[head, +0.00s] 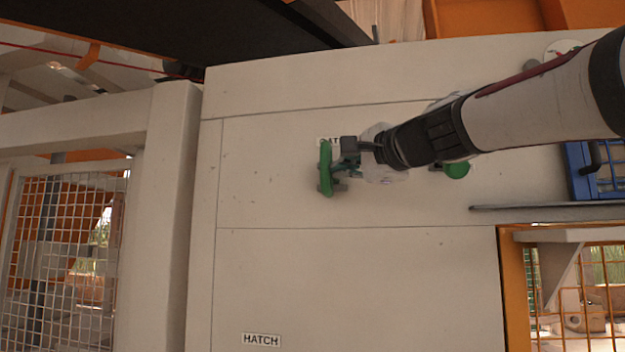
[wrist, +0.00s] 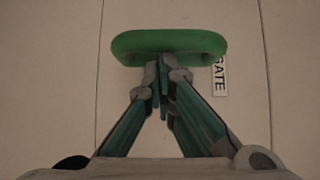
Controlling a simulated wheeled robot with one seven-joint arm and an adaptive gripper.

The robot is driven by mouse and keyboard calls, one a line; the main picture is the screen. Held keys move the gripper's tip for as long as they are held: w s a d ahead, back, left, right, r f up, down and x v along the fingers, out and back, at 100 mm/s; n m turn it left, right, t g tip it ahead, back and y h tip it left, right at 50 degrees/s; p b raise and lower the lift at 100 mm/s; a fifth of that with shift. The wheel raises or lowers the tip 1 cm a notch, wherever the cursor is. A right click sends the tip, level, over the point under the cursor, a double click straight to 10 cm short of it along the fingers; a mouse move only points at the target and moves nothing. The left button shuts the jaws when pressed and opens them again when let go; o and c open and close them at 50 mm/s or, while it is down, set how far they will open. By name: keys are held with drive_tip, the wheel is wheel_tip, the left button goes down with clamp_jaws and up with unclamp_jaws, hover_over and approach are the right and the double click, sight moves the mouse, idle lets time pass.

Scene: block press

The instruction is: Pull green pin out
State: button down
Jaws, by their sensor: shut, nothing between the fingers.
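The green pin's handle (head: 325,168) stands out from the pale panel, just below and left of a small label (head: 328,141) that my arm partly covers. In the wrist view the green handle (wrist: 168,44) is a wide rounded loop lying across the top, beside the GATE label (wrist: 219,77). My gripper (head: 345,172) is at the handle's right side in the head view. In the wrist view my gripper's fingertips (wrist: 163,72) are together at the lower edge of the loop. Nothing shows between them. Whether the tips touch the handle I cannot tell.
Another green part (head: 457,170) shows behind my arm. A HATCH label (head: 261,340) is on the lower panel. A grey ledge (head: 545,211) and a blue frame (head: 590,172) are at the right. A mesh gate (head: 65,250) stands at the left.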

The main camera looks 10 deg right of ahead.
drive_tip(key=s+a+p, duration=0.1)
drive_tip(key=s+a, duration=0.2)
drive_tip(key=s, duration=0.6)
drive_tip(key=shift+a, duration=0.2)
drive_tip(key=shift+s, duration=0.15)
